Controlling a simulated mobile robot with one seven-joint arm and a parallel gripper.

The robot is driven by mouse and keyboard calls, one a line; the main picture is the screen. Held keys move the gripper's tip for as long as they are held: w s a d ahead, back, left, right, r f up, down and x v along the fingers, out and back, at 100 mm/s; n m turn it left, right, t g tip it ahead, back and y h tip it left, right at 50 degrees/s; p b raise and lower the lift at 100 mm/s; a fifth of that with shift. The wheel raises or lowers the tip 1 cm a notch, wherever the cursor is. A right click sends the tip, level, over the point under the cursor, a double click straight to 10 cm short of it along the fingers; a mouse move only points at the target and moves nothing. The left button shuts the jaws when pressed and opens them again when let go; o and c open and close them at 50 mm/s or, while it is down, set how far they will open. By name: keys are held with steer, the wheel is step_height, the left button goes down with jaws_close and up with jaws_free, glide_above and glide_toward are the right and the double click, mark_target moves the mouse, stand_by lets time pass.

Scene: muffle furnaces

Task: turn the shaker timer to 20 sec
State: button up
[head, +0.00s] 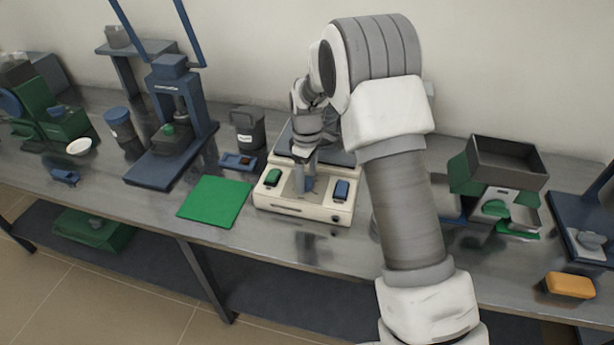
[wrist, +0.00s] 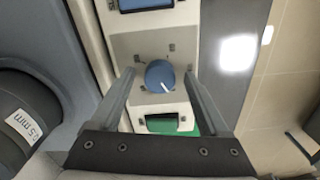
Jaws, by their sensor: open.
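The shaker (head: 290,208) is a low cream box with a dark top plate, in the middle of the bench. Its timer is a round blue knob (wrist: 160,76) on a grey panel, with a white pointer line aimed toward the lower right in the wrist view. Small marks surround it, too small to read. A green switch (head: 272,177) and a blue switch (head: 341,189) flank the panel. My gripper (wrist: 160,73) is open above the panel, its fingers on either side of the knob with gaps visible; contact is not seen. In the head view my arm partly hides the shaker.
A green mat (head: 215,201) lies left of the shaker. A dark canister (head: 248,130) stands behind it; a labelled dark container (wrist: 30,115) is close at left in the wrist view. Dark trays (head: 507,165) stand at right. The bench's front edge is just before the shaker.

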jaws_close()
stand_by(0.4)
